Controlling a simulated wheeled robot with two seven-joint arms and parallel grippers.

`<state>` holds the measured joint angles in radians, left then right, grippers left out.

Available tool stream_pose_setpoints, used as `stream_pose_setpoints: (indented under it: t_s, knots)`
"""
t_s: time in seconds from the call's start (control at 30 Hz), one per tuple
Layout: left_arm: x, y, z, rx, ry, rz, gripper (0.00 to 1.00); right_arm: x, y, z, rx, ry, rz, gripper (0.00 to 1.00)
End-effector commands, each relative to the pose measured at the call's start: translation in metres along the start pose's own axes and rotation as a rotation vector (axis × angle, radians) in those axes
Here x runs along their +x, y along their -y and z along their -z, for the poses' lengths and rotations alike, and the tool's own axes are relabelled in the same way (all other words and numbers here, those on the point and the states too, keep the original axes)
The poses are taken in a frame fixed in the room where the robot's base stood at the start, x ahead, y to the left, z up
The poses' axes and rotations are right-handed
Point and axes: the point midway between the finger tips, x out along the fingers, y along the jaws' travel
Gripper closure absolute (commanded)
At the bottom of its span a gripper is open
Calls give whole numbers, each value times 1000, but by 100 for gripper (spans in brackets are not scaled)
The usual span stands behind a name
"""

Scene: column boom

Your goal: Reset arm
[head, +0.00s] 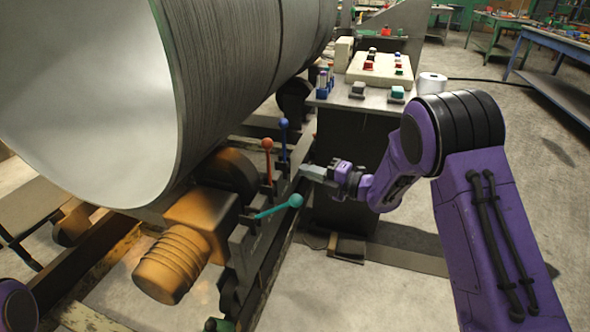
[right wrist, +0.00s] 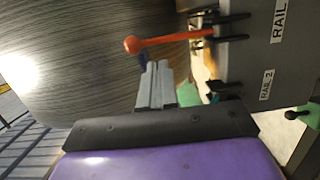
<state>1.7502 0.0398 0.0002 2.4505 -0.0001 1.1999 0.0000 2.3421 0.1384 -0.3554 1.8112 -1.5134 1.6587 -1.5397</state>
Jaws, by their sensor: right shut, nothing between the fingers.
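My right arm comes in from the right in the head view. Its gripper (head: 312,172) is shut and empty, just right of the levers and apart from them as far as I can tell. The red lever (head: 267,158) and the blue lever (head: 284,138) stand upright, and the teal lever (head: 278,208) leans over nearly flat. In the right wrist view the shut fingers (right wrist: 157,75) point towards the drum, with the orange-red lever (right wrist: 170,41) just beyond them. The blue lever is mostly hidden there. My left gripper is out of view.
A large metal cylinder (head: 235,70) fills the upper left, above an orange motor (head: 180,250). A control stand with buttons (head: 380,68) and a white roll (head: 431,83) is behind my right gripper. Plates marked RAIL (right wrist: 250,60) are close in the wrist view. Floor is open at right.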

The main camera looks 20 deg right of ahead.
Motion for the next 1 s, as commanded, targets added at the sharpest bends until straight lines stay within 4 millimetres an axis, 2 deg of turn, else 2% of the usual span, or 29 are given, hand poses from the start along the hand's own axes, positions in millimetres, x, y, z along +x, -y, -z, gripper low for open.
stream_pose_setpoints:
  t_s: [0.1, 0.2, 0.33, 0.53, 0.6, 0.67, 0.73, 0.77, 0.8, 0.87, 0.9, 0.97, 1.0]
  knots:
    - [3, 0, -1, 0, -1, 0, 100, -26, 2, 0, 1, 0, 0, 100]
    - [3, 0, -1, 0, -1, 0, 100, -41, 2, 0, 0, 1, 0, 100]
    - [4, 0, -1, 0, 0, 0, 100, -50, 2, 0, -1, 1, 0, 100]
    - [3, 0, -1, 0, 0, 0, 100, -50, 2, 0, 31, 0, 2, 100]
    - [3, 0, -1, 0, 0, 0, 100, -50, 4, -2, 127, 14, 11, 100]
    - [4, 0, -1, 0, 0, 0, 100, -52, 7, -13, 289, 92, 1, 100]
    - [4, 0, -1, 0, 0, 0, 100, -55, 19, -23, 584, 238, -50, 100]
    - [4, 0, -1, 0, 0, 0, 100, -58, 32, -24, 736, 313, -73, 100]
    - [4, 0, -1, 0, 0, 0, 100, -63, 58, -22, 940, 419, -98, 100]
    - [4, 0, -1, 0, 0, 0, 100, -79, 106, -10, 1235, 597, -140, 100]
    - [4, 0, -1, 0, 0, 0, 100, -92, 138, 2, 1403, 719, -168, 100]
    - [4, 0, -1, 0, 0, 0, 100, -117, 182, 24, 1600, 899, -209, 100]
    - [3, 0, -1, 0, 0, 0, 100, -135, 208, 41, 1702, 1015, -232, 100]
